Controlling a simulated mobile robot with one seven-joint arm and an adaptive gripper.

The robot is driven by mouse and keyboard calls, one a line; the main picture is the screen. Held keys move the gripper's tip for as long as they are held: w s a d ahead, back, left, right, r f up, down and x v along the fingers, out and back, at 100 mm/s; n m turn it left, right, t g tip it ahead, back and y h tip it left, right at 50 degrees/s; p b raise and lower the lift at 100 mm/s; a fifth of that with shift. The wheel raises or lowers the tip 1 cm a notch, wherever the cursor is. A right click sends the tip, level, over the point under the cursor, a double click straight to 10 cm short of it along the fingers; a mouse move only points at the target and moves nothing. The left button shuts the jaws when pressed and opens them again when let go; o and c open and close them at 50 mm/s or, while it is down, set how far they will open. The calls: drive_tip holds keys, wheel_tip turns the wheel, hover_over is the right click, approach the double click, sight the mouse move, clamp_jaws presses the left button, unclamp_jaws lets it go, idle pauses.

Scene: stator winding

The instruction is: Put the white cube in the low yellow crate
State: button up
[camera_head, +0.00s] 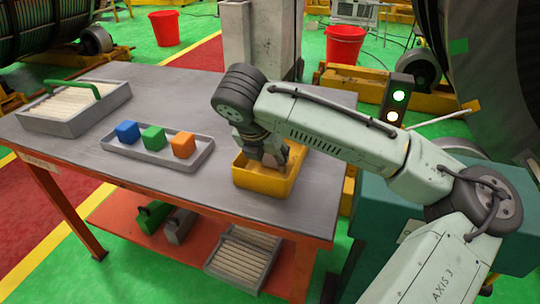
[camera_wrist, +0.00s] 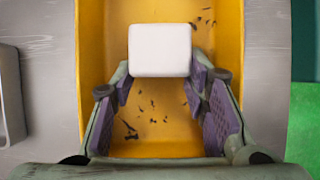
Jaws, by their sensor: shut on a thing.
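The low yellow crate (camera_head: 262,185) stands on the right part of the grey table, and its yellow floor and walls fill the middle of the wrist view (camera_wrist: 90,55). My gripper (camera_head: 272,158) points down inside the crate's outline. In the wrist view my gripper (camera_wrist: 160,74) is shut on the white cube (camera_wrist: 160,50), with its purple-padded fingers on either side. The cube is over the crate's floor. I cannot tell whether it touches the floor. In the head view the cube is hidden behind my gripper and the crate wall.
A grey box with a green handle (camera_head: 72,90) stands at the table's far left. The table front is clear.

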drive_tip(key=shift+f, duration=0.1)
drive_tip(key=o, duration=1.3)
drive_tip(key=shift+c, duration=0.2)
drive_tip(key=v, duration=1.2)
drive_tip(key=shift+b, duration=0.35)
